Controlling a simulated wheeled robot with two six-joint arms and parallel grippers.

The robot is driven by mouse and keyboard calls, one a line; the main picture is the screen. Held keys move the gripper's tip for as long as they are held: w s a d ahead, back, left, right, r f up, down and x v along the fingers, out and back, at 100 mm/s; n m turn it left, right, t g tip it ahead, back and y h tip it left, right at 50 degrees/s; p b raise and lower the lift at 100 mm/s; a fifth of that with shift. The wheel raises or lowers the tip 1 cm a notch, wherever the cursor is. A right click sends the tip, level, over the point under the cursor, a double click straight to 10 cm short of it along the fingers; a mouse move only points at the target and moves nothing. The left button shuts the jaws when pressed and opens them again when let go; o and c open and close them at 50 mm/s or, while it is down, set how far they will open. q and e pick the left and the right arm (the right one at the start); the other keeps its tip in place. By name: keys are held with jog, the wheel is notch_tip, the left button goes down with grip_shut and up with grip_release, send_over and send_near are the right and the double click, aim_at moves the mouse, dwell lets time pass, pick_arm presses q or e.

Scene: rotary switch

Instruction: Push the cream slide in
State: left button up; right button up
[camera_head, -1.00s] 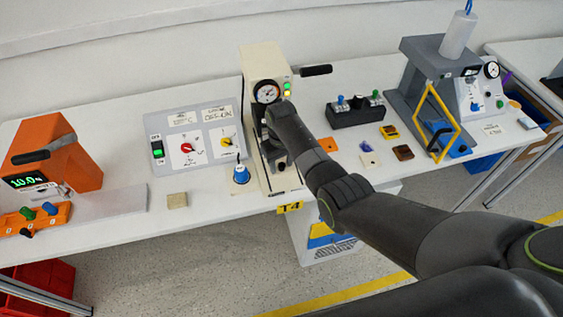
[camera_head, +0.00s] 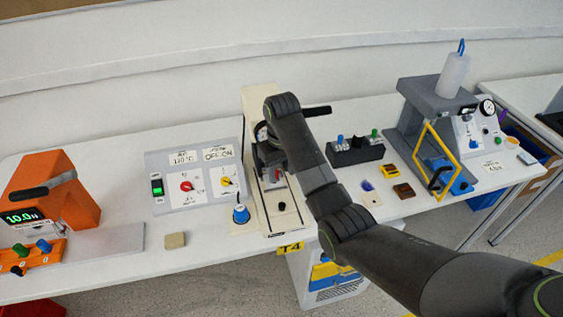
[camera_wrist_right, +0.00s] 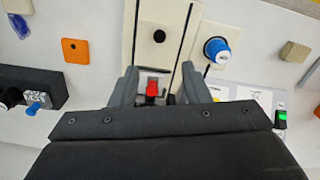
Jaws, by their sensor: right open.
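The cream slide (camera_head: 283,222) is a flat plate with a black knob, lying in the track at the front of the tall cream press (camera_head: 258,97). In the right wrist view the slide (camera_wrist_right: 158,57) is at the top centre, its knob toward me. My right gripper (camera_wrist_right: 158,88) is open, its fingers apart on either side of a red part on the press. In the head view the right gripper (camera_head: 270,165) is over the rear of the track, behind the knob, partly hidden by its arm. Contact with the slide cannot be told. My left gripper is out of view.
A blue knob (camera_head: 241,214) stands just left of the track. A switch panel (camera_head: 196,180) is further left, and a tan block (camera_head: 175,240) lies near the front edge. A black switch box (camera_head: 355,152) and small tiles lie to the right.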

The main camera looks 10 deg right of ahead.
notch_tip(320, 180, up, 4)
jog(key=p, duration=0.3)
jog(key=shift+f, duration=0.15)
jog(key=shift+f, duration=0.1)
